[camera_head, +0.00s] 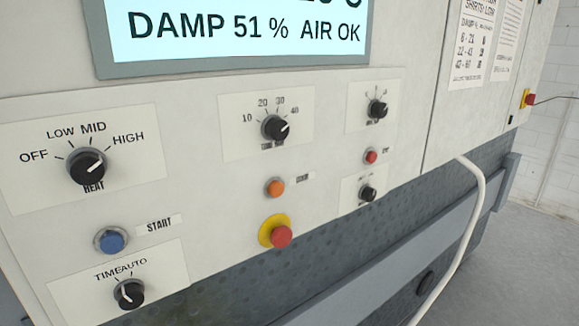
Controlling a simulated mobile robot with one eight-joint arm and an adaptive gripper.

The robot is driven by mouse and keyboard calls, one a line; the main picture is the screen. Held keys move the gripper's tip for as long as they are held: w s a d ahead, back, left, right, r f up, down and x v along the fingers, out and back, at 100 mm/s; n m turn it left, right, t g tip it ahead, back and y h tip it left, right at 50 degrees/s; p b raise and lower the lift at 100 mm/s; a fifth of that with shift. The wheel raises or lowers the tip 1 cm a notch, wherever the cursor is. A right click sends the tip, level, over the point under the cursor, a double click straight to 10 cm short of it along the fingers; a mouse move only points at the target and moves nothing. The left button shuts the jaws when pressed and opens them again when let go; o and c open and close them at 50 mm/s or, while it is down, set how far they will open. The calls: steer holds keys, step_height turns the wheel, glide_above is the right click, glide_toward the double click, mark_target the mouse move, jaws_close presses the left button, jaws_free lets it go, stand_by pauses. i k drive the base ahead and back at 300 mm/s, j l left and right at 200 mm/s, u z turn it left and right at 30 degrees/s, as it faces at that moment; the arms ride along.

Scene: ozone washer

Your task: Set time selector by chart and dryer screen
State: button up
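The dryer screen (190,50) at the top reads DAMP 51 % and AIR OK; the line above is cut off. A black knob (275,128) has a scale marked 10, 20, 30, 40; its white pointer is toward the right, near 40. The label under it is too blurred to read. The paper chart (472,45) at upper right is headed SHIRTS/ LOW, with damp ranges that look like 6-21, 22-41 and 42-60; the values beside them are too small to read surely. My gripper is not in view.
The heat knob (87,166) points toward HIGH. A TIME/AUTO knob (129,293), blue START button (111,241), orange button (274,187) and red stop button (280,236) are nearby. Two smaller knobs sit right. A rail (390,260) and white hose (473,220) lie below.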

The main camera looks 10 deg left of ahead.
mark_target(273, 128)
steer(key=u, duration=1.25)
